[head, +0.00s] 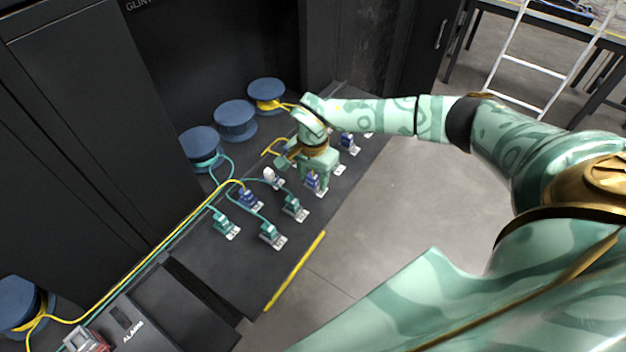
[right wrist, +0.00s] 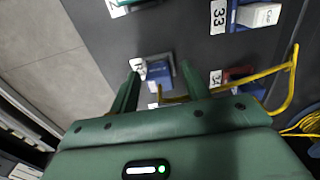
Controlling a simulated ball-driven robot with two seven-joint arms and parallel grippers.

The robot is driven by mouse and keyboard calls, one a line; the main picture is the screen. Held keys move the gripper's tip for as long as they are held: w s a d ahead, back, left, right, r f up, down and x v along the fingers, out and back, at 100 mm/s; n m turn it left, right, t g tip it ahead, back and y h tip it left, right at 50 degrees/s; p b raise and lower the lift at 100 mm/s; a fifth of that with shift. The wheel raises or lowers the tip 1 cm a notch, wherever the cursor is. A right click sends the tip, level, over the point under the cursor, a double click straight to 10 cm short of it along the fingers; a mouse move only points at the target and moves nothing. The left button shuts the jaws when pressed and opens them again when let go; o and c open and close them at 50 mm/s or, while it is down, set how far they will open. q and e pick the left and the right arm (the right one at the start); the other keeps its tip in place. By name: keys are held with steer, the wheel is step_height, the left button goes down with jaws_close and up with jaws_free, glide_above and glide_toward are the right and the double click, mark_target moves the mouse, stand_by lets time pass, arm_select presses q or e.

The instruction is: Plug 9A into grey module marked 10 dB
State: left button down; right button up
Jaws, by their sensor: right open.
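My right gripper (head: 314,176) is low over the row of small modules on the dark bench. In the right wrist view its two fingers (right wrist: 160,84) are apart, on either side of a blue module (right wrist: 158,70) with a white label. A yellow cable (right wrist: 245,76) runs from between the fingers towards the right. The blue module also shows below the gripper in the head view (head: 315,186). I cannot read 9A on any plug or 10 dB on any module, and cannot make out which is the grey module. My left gripper is out of view.
Several teal modules (head: 271,235) and another blue module (head: 249,198) stand on the dark bench (head: 232,262). Cables cross between them. A white-topped piece (head: 270,174) stands left of the gripper. Blue spools (head: 236,120) line the back. Open floor lies right of the bench.

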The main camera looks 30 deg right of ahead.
mark_target(313, 175)
stand_by(0.7)
jaws_close()
steer(key=shift+r, duration=0.1)
steer(key=shift+r+p, duration=2.75)
steer(key=shift+r, duration=0.15)
